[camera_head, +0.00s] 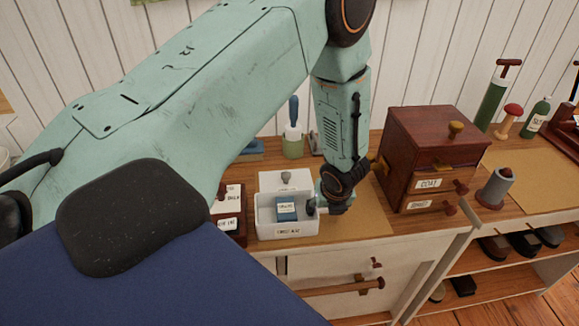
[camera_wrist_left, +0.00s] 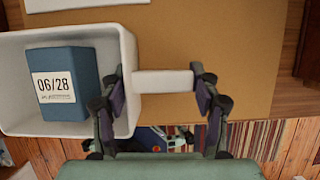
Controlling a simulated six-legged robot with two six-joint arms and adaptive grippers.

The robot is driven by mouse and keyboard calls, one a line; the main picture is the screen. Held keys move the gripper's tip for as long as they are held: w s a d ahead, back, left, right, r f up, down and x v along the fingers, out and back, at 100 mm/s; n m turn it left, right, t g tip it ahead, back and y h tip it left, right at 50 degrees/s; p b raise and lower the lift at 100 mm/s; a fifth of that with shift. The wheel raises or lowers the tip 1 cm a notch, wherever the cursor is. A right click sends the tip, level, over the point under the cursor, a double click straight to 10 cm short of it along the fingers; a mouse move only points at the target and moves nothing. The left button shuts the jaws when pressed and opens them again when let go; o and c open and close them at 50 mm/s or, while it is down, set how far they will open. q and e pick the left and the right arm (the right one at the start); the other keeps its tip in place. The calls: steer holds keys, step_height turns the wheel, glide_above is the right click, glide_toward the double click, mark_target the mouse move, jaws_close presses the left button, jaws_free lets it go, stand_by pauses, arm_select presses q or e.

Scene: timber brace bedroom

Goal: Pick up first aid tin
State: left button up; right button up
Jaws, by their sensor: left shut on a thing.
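The first aid tin (camera_head: 263,217) is a white open box with a front label, at the dresser's front edge. A blue labelled packet (camera_head: 286,209) lies inside it; in the left wrist view the packet (camera_wrist_left: 66,85) reads 06/28. My left gripper (camera_head: 327,203) is at the tin's right side. In the left wrist view my left gripper (camera_wrist_left: 160,86) has its fingers closed on the white bar (camera_wrist_left: 165,81) that sticks out from the wall of the tin (camera_wrist_left: 125,60). Whether the tin touches the surface is unclear. My right gripper is not in view.
A dark wooden cabinet (camera_head: 432,145) with labelled drawers stands close right of my left gripper. Dark red boxes (camera_head: 232,200) stand close left of the tin. A bottle with a blue top (camera_head: 293,140) is behind. A tan mat (camera_head: 362,222) is partly clear.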

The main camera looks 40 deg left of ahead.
arm_select(q)
steer(key=shift+d, duration=0.25)
steer(key=c, duration=0.5)
steer(key=shift+a, duration=0.1)
steer(key=c, duration=0.4)
steer(key=shift+c, duration=0.2)
steer(key=shift+r, duration=0.1)
